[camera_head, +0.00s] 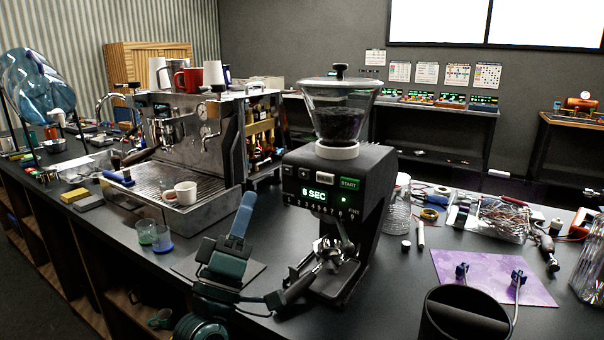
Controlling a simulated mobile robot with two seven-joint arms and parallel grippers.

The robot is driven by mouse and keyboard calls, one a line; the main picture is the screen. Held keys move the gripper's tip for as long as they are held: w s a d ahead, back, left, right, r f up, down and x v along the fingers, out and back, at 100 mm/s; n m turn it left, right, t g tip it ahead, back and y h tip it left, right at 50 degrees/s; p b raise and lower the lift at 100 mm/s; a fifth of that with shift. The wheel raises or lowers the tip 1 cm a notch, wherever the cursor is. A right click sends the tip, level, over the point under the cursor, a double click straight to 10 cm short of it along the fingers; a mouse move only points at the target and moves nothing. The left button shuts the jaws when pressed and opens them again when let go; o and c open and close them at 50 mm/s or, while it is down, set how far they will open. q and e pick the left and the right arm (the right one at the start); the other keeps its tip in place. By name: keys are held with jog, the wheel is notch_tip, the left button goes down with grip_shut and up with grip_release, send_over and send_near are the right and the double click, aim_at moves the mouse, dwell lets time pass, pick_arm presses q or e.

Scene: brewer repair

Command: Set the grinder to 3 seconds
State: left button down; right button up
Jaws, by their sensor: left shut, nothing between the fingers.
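The black grinder (356,190) stands in the middle of the counter, with a clear hopper (338,104) of dark beans on top. Its green display (314,193) reads "6 SEC". A row of small digits (318,208) runs below the display, and a green START button (349,183) is at its upper right. A portafilter with a dark handle (292,290) sits under the grinder's spout. My left gripper (248,199) is shut and empty, with its blue fingers pointing up, to the left of the grinder front and apart from the panel in the picture. My right gripper is not in view.
A steel espresso machine (186,140) stands behind left, with a white cup (181,193) on its tray. To the right are a purple mat (490,275), a black round container (436,304) and loose tools.

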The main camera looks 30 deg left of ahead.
aim_at(288, 170)
pick_arm(q)
jog(key=shift+s+a+r+n+t, duration=0.1)
jog(key=shift+a+r+n+t, duration=0.15)
jog(key=shift+r+n, duration=0.3)
jog(key=w+b, duration=0.1)
jog(key=w, duration=0.7)
jog(key=shift+w+d, duration=0.4)
jog(key=shift+d, duration=0.05)
dwell(0.4)
dwell(1.0)
